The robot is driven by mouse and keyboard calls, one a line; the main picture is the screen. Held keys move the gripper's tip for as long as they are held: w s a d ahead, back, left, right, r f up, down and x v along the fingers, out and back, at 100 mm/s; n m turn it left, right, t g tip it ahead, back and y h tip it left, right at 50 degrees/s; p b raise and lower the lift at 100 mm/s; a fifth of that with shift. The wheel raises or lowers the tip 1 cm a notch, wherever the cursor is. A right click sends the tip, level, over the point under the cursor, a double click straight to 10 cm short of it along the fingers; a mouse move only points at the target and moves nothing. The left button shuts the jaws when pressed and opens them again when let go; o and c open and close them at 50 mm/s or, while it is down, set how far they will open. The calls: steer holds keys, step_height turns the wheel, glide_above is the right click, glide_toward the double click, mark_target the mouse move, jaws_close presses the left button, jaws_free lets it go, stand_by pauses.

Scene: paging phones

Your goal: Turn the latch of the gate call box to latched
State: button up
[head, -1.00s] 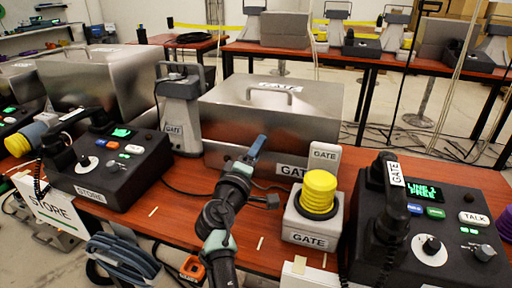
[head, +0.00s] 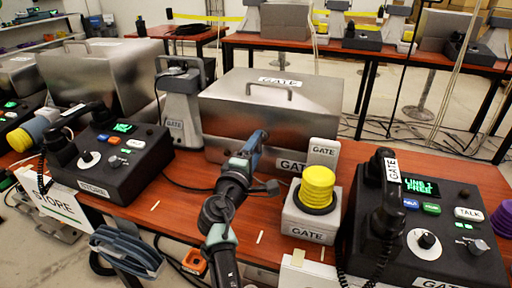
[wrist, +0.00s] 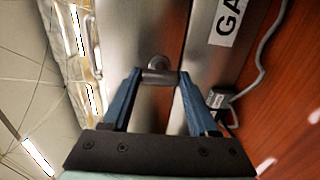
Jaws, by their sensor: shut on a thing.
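The gate call box is a brushed-metal case (head: 225,118) with a top handle and GATE labels, standing on the red-brown table in the head view. Its latch (wrist: 158,76) is a small grey bar on a round mount on the metal face, seen in the wrist view. My gripper (head: 260,138) reaches the front of the case in the head view and hides the latch there. In the wrist view my gripper's blue fingers (wrist: 158,80) are shut on the latch, one on each side of the bar.
A yellow ringed beacon (head: 318,186) on a GATE base stands right of my arm. A black GATE desk phone (head: 455,215) is farther right, a STORE phone (head: 140,165) at left. A grey GATE device (head: 178,105) stands left of the case. A cable lies beside it.

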steer(key=o, duration=1.4)
steer(key=shift+s+a, duration=0.1)
steer(key=p+v, duration=0.3)
steer(key=v, duration=0.9)
steer(key=shift+s+a, duration=0.1)
steer(key=shift+s, duration=0.3)
